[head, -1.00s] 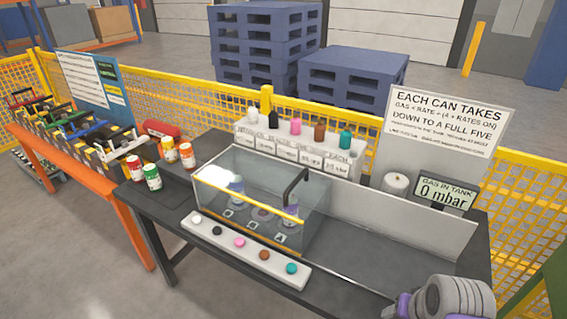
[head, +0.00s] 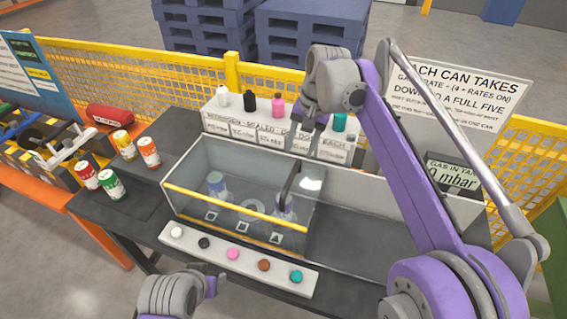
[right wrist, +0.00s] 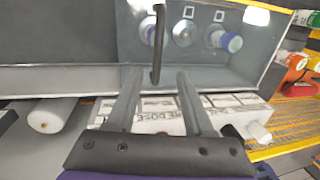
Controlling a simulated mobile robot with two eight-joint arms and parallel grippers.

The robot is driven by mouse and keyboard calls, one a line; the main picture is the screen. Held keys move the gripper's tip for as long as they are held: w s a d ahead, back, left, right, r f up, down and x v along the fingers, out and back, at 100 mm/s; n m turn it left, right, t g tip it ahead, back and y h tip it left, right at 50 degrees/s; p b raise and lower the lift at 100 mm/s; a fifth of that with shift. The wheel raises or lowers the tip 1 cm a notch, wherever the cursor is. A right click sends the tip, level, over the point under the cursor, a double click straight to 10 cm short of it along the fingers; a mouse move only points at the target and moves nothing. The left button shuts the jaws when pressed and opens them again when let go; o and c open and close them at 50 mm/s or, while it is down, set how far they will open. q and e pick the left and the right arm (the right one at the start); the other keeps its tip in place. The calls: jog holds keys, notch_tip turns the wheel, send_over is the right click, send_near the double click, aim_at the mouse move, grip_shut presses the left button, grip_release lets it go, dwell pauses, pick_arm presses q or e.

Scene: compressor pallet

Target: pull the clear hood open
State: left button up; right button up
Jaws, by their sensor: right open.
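The clear hood (head: 245,175) is a see-through box on the dark bench, with a yellow bar (head: 235,208) along its front. It looks closed over several cans. A black handle (head: 288,182) rises at its right side; it also shows in the right wrist view (right wrist: 158,45). My right gripper (head: 303,140) is above the back right of the hood. In the right wrist view its two fingers (right wrist: 158,85) are open, with the handle's near end between or just beyond the tips; contact cannot be told. Part of my left arm shows at the bottom, its jaws out of view.
A strip of coloured buttons (head: 235,256) lies before the hood. A white rack (head: 235,122) with coloured bottles stands behind it. Loose cans (head: 110,185) stand left. A sign (head: 470,95) and a display (head: 452,175) are at right. The bench right of the hood looks clear.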

aim_at(291, 177)
jog(key=f, duration=0.3)
jog(key=a+f, duration=0.1)
jog(key=f, duration=0.6)
jog(key=shift+a+f+b, duration=0.15)
jog(key=shift+a+b, duration=0.2)
grip_shut()
dwell(0.9)
